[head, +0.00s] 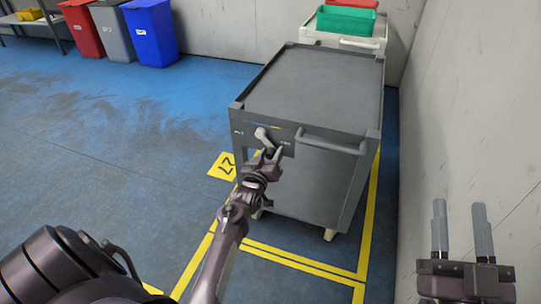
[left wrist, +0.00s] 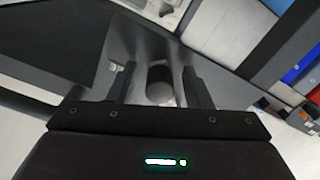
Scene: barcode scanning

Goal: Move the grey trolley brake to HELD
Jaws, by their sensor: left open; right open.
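The grey trolley (head: 318,88) stands in a yellow-marked bay, its front panel facing me. The brake lever (head: 263,136) is a short pale handle on that panel, slanting from upper left to lower right. Small white markings flank it, too small to read. My left gripper (head: 271,154) is open at the lever's lower end. The fingers hide part of the lever in the head view. My right gripper (head: 460,232) is open and empty, at lower right.
A trolley handle bar (head: 333,142) sticks out right of the lever. A pale trolley (head: 346,43) with a green crate (head: 345,20) stands behind. A wall (head: 458,120) runs along the right. Red, grey and blue bins (head: 150,33) stand back left. The blue floor at left is clear.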

